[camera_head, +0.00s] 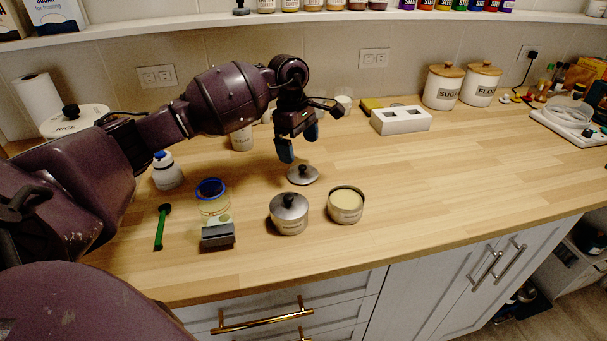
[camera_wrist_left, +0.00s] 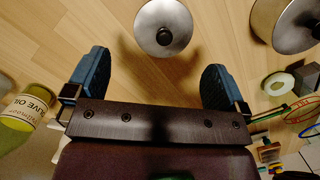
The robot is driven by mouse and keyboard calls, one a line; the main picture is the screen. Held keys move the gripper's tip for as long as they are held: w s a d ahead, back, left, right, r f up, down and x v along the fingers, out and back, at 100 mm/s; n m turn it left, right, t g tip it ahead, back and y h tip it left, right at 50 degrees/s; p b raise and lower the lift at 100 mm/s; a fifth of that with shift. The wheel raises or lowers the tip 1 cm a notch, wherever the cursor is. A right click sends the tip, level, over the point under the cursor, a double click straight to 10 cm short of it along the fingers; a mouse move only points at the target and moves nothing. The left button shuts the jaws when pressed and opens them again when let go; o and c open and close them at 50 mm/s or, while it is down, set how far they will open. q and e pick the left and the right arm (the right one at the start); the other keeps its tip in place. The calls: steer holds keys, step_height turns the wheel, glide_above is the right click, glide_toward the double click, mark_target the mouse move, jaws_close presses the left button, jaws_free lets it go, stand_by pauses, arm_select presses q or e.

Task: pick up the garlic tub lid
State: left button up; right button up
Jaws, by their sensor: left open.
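A loose round metal lid with a black knob (camera_head: 303,175) lies on the wooden counter, just behind an open tub (camera_head: 346,205) with pale contents. A second tub (camera_head: 289,215) stands beside that one with its lid on. I cannot read the tub labels. My left gripper (camera_head: 299,143) is open and empty, pointing down above and slightly behind the loose lid, apart from it. In the left wrist view the lid (camera_wrist_left: 163,28) lies just beyond the gap between my open fingertips (camera_wrist_left: 156,68). My right gripper is not in view.
A blue-rimmed jar (camera_head: 213,195), a dark grey block (camera_head: 218,236), a green-handled tool (camera_head: 161,227) and a blue-capped bottle (camera_head: 168,172) stand or lie left of the tubs. A white box (camera_head: 401,120) and sugar and flour canisters (camera_head: 442,88) are at the back. The right counter is mostly clear.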

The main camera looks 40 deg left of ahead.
mark_target(303, 166)
arm_select(q)
steer(key=shift+s+d+f, duration=0.1)
steer(key=shift+d+f, duration=0.15)
steer(key=shift+f, duration=0.75)
steer(key=shift+s+d+f, duration=0.1)
steer(key=shift+d+f, duration=0.1)
steer(key=shift+f, duration=0.85)
steer(key=shift+d+f, duration=0.25)
steer(key=shift+f, duration=0.75)
steer(key=c, duration=0.8)
